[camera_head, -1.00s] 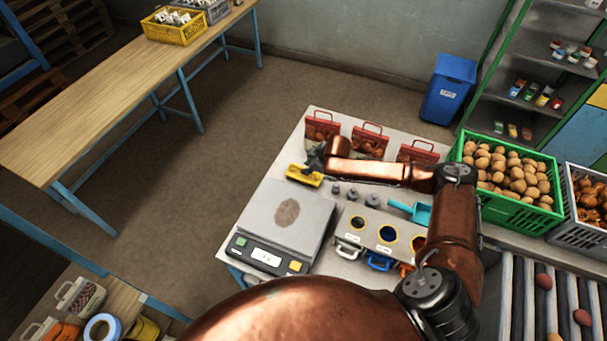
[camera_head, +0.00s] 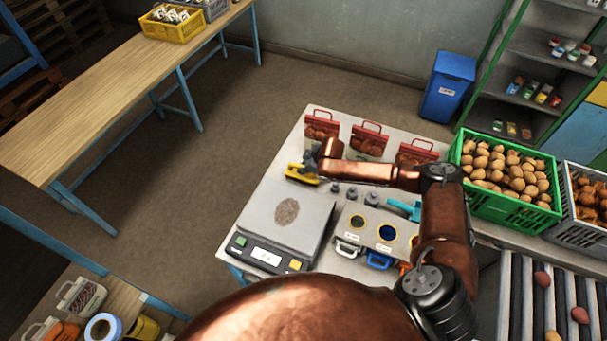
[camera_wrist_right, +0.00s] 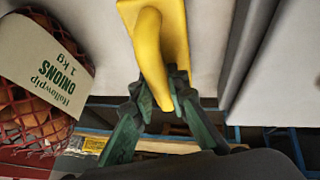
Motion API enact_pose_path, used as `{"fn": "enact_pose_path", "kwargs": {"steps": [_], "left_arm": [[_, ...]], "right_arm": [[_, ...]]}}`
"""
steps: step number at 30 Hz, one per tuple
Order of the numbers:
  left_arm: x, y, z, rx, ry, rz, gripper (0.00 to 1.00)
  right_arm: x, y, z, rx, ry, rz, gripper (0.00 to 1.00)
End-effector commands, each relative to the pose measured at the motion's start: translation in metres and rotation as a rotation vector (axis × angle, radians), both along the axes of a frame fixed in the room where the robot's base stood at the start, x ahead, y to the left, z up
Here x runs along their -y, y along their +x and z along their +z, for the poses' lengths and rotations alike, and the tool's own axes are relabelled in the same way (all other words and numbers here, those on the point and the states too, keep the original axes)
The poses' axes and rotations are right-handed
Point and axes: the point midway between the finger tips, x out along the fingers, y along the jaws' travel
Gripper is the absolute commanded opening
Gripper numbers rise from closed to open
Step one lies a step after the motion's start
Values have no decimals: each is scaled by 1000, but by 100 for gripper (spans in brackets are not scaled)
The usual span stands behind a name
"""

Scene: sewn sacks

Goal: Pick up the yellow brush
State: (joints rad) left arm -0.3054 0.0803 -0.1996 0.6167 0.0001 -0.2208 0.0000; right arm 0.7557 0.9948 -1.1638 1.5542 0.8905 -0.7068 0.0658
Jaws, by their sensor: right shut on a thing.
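The yellow brush (camera_head: 301,174) is at the left edge of the grey table, beyond the scale. In the right wrist view, the brush (camera_wrist_right: 149,48) has a curved yellow handle over a flat yellow back. My right gripper (camera_head: 313,163) reaches in over the table and covers part of the brush. In the right wrist view, my right gripper's dark green fingers (camera_wrist_right: 160,98) are closed on the handle's near end. I cannot tell whether the brush is clear of the table. My left gripper is not in view.
A scale (camera_head: 283,214) with a brown patch on its plate stands near the brush. Red sacks (camera_head: 369,142) stand behind my forearm; one labelled onions (camera_wrist_right: 42,80) is close beside the gripper. Small grey weights (camera_head: 352,193) and a turquoise scoop (camera_head: 404,209) lie to the right.

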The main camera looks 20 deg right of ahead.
Motion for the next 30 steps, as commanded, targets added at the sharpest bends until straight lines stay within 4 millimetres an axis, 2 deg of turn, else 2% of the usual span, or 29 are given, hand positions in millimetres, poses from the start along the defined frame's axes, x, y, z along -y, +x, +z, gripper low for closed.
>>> {"fn": "enact_pose_path", "kwargs": {"steps": [11, 17, 26, 30], "left_arm": [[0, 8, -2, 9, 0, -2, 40], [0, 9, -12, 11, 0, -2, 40], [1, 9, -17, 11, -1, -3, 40], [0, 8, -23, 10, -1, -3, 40]], "right_arm": [[1, 1, 7, 3, 0, 0, 0], [1, 1, 33, 5, 0, 1, 0], [-3, -52, 93, 3, -2, 3, 0], [-6, -83, 103, 0, -2, 2, 0]]}}
